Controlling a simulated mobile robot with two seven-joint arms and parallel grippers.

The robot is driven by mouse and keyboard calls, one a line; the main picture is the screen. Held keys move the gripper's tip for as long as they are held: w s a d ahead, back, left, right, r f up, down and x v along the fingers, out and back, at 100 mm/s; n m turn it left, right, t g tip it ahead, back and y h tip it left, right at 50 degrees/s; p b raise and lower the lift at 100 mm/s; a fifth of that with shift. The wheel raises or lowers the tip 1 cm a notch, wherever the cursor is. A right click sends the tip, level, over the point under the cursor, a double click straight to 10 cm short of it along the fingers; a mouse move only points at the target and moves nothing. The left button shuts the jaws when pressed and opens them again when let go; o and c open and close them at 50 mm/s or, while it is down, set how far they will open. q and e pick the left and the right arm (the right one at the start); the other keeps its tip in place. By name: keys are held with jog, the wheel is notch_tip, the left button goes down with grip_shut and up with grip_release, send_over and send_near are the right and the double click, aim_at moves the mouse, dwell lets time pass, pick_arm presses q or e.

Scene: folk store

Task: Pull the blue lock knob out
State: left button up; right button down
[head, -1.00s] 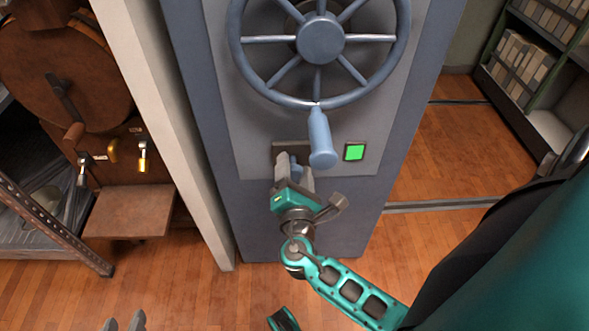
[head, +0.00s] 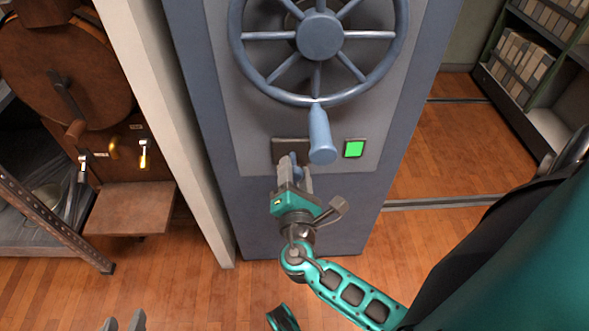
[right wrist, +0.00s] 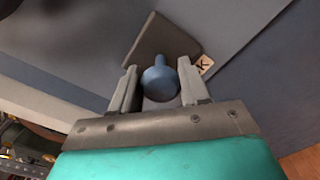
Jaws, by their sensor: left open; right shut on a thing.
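The blue lock knob (right wrist: 160,82) sits between the two fingers of my right gripper (right wrist: 160,90) in the right wrist view. A thin blue stem runs from the knob's round head to a dark grey plate (right wrist: 160,45). In the head view, my right gripper (head: 295,175) is shut on the knob, just below the plate (head: 288,147) on the safe front. Its fingers mostly hide the knob there. My left gripper (head: 124,322) is open at the bottom left edge, away from the safe, with only its fingertips in view.
The safe's spoked wheel (head: 320,36) is above my right gripper, and its blue handle (head: 321,135) hangs close beside the fingers. A lit green square (head: 354,149) is to the right. A brown machine (head: 65,75) stands at left; shelves (head: 545,75) stand at right.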

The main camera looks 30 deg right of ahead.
jog(key=shift+v, duration=0.9)
jog(key=c, duration=1)
grip_release()
jog(key=shift+f, duration=0.1)
pick_arm(q)
jog(key=shift+s+a, duration=0.25)
jog(key=shift+s, duration=0.15)
pick_arm(e)
jog(key=o, duration=0.4)
jog(key=shift+o, duration=0.2)
